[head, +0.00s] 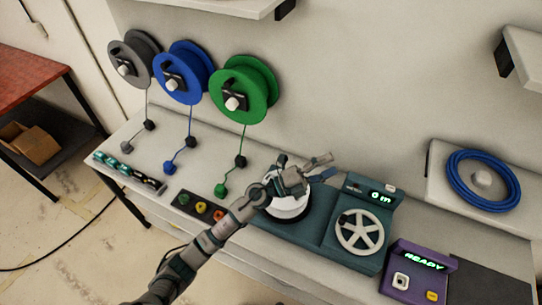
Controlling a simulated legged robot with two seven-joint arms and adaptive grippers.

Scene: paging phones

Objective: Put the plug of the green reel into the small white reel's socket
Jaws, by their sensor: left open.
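The green reel (246,90) hangs on the wall, rightmost of three. Its green cord runs down through a black block to a green plug (221,190), which rests on the bench near its front. The small white reel (288,211) sits at the left end of a teal machine. My left gripper (306,164) is open and empty. In the picture it is over the back of the white reel, and my arm and gripper cover part of that reel. I cannot make out the reel's socket. My right gripper is out of view.
A grey reel (134,58) and a blue reel (183,73) hang left of the green one. A button box (200,207) lies by the plug. The teal machine (360,226) has a white handwheel. A purple box (418,272) reads READY. A blue cable coil (482,181) is at right.

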